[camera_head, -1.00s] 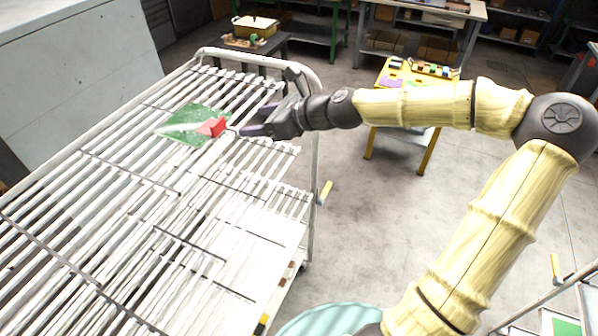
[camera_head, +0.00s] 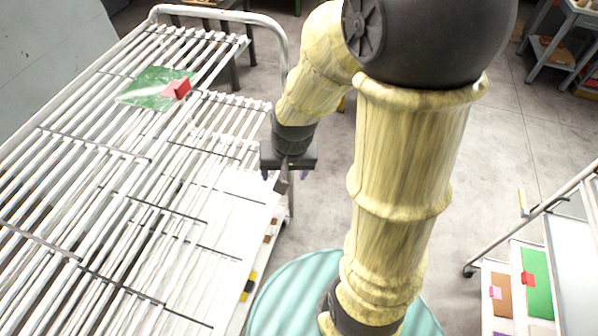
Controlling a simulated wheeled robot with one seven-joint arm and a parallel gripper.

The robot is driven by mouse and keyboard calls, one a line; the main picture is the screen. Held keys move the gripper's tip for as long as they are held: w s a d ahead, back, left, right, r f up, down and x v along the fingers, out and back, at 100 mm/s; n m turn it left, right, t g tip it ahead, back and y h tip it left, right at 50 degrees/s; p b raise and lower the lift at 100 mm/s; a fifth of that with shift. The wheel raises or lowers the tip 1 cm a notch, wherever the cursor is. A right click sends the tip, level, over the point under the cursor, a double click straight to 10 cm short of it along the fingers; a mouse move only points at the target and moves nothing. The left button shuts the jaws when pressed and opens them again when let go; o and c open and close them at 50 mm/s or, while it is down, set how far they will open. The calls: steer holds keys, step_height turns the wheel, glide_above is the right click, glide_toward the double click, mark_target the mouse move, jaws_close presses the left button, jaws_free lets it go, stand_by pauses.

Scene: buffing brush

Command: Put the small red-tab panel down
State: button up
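The small green panel (camera_head: 148,95) with a red tab (camera_head: 181,89) lies on the slats of the white rack (camera_head: 100,190), towards its far end. My gripper (camera_head: 287,176) points down beside the right edge of the rack, well apart from the panel. Its dark fingers show below the palm, with nothing visible held in them. The gap between the fingertips is too small and partly hidden to judge.
A second cart at the lower right holds a green panel with a red tab (camera_head: 537,283) and a brown panel with a pink tab (camera_head: 502,295). A teal round surface (camera_head: 290,290) is at the bottom. Grey floor lies between rack and cart.

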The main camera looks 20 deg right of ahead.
steer(key=s+d+r+n, duration=0.2)
steer(key=s+n, duration=0.1)
steer(key=shift+d+h, duration=0.2)
steer(key=shift+h, duration=0.1)
